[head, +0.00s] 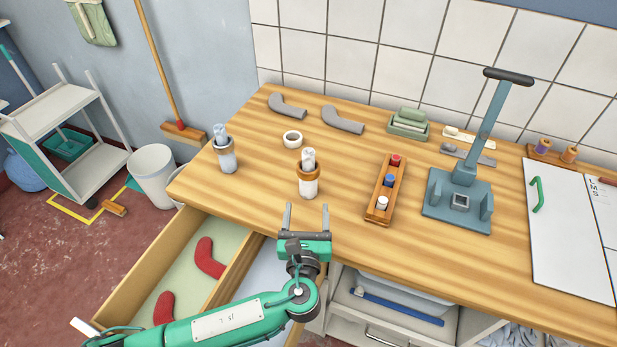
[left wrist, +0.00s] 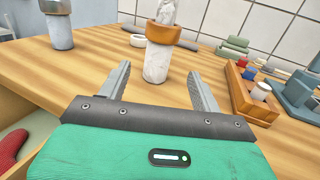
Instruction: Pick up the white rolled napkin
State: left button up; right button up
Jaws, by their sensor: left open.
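A white rolled napkin (head: 309,187) stands upright on the wooden table with a brown ring around it and a marbled, folded top. In the left wrist view the napkin (left wrist: 157,62) stands straight ahead, beyond the fingers. My left gripper (head: 306,208) is open and empty at the table's front edge, its two fingers pointing toward the napkin and apart from it. A second upright roll (head: 227,158), greyish white with a grey band, stands farther left; it also shows in the left wrist view (left wrist: 61,32). My right gripper is not in view.
A wooden rack (head: 376,217) with red, blue and white pieces lies right of the napkin. A white ring (head: 292,138) lies behind it. A blue-grey press (head: 457,203) stands farther right. An open drawer (head: 150,262) holding red shapes juts out below left.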

aim_at(308, 156)
pick_arm(q)
jog(key=shift+s+d+f+y, duration=0.2)
jog(key=shift+f+y, duration=0.1)
jog(key=shift+f, duration=0.1)
jog(key=shift+w, duration=0.3)
jog(key=w, duration=1.1)
jog(key=shift+w+f, duration=0.1)
jog(key=c, duration=1.1)
jog(key=shift+o, duration=0.2)
notch_tip(308, 156, up, 10)
jog(key=shift+r, duration=0.1)
notch_tip(308, 156, down, 7)
jog(key=shift+f, duration=0.1)
jog(key=shift+f, duration=0.15)
